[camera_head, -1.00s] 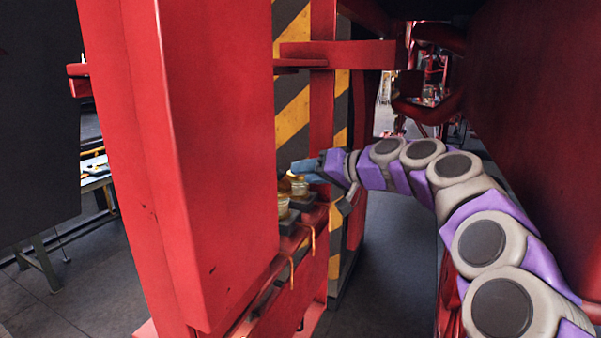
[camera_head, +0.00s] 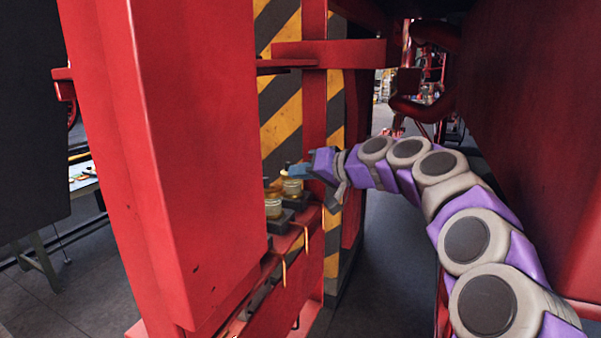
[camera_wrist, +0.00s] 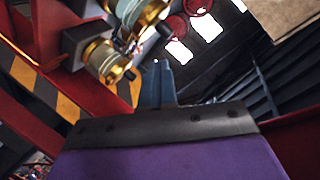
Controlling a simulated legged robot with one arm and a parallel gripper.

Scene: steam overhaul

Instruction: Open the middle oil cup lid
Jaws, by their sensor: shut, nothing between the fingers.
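Two brass-and-cream oil cups show on the red ledge in the head view, a near one (camera_head: 274,204) and a far one (camera_head: 292,188). Part of the row may be hidden behind the red upright, so I cannot tell which is the middle cup. My gripper (camera_head: 296,170) is shut and empty, with its blue fingers just above the far cup's top. Whether they touch it is unclear. The wrist view shows my gripper (camera_wrist: 157,84) beside a smaller-looking cup (camera_wrist: 107,61) and another cup (camera_wrist: 140,14). The state of the lids is too small to tell.
A large red upright (camera_head: 195,170) stands left of the cups and hides part of the ledge. A red bracket (camera_head: 330,53) crosses above my gripper. A red wall (camera_head: 530,130) closes the right side; open floor lies between.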

